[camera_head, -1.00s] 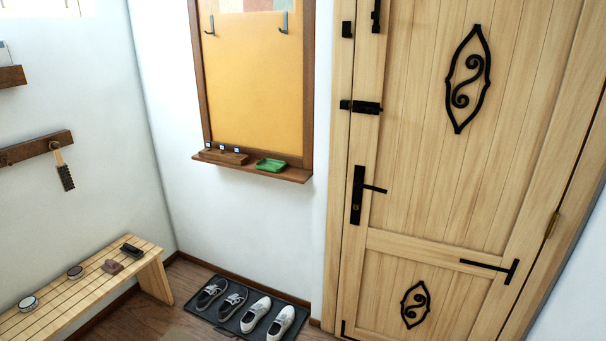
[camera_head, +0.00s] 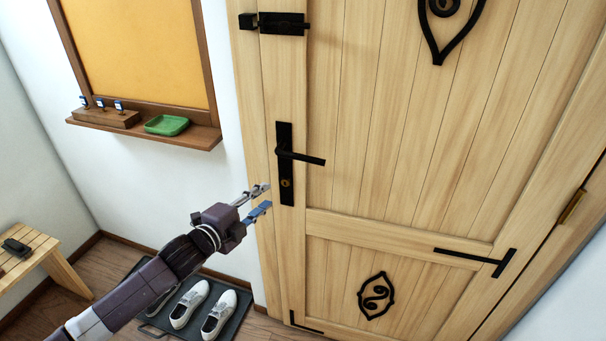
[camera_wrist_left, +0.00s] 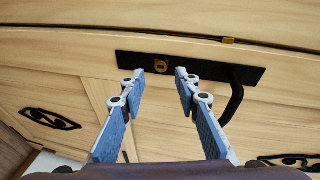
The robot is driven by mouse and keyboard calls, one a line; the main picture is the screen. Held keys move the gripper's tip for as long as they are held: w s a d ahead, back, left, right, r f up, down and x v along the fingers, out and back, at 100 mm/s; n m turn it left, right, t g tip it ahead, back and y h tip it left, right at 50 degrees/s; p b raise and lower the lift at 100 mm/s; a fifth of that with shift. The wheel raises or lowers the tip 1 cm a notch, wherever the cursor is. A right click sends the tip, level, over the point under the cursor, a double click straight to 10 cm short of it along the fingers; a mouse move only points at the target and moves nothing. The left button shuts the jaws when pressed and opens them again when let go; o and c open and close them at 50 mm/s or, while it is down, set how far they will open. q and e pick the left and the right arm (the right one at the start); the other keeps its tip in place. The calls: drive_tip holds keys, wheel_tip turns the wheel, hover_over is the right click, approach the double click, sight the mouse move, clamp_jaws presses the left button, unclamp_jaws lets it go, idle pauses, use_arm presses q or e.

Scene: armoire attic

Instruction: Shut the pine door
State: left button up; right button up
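The pine door (camera_head: 400,130) fills the right of the head view and looks closed or nearly closed against its frame; I cannot tell if it is latched. Its black lever handle (camera_head: 305,157) sits on a black plate with a brass keyhole, seen also in the left wrist view, where the plate (camera_wrist_left: 205,68) lies just beyond my fingertips. My left gripper (camera_head: 265,198) is open and empty, beside the lower left of the handle plate. In the left wrist view its fingers (camera_wrist_left: 159,75) stand apart, pointing at the keyhole. My right gripper is not in view.
A black slide bolt (camera_head: 280,23) is high on the door. A shelf (camera_head: 190,135) with a green tray juts from the wall at left. A shoe mat (camera_head: 235,318) with shoes lies on the floor below my left arm. A slatted bench (camera_head: 35,250) stands at far left.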

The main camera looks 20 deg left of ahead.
use_arm(q)
drive_tip(key=d+r+m+h, duration=0.2)
drive_tip(key=d+r, duration=0.1)
drive_tip(key=r, duration=0.2)
drive_tip(key=m+h+b, duration=0.1)
drive_tip(key=m+h, duration=0.1)
drive_tip(key=m, duration=0.2)
approach(303, 157)
drive_tip(key=x, duration=0.3)
drive_tip(key=shift+t, duration=0.5)
drive_tip(key=x, duration=0.4)
drive_tip(key=f+p+x, duration=0.1)
drive_tip(key=x, duration=0.1)
drive_tip(key=shift+w, duration=0.25)
drive_tip(key=shift+w+d+f, duration=0.1)
drive_tip(key=shift+w+d, duration=0.15)
drive_tip(key=shift+w, duration=0.25)
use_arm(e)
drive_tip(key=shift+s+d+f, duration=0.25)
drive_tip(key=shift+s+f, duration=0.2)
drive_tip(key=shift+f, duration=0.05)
use_arm(q)
clamp_jaws()
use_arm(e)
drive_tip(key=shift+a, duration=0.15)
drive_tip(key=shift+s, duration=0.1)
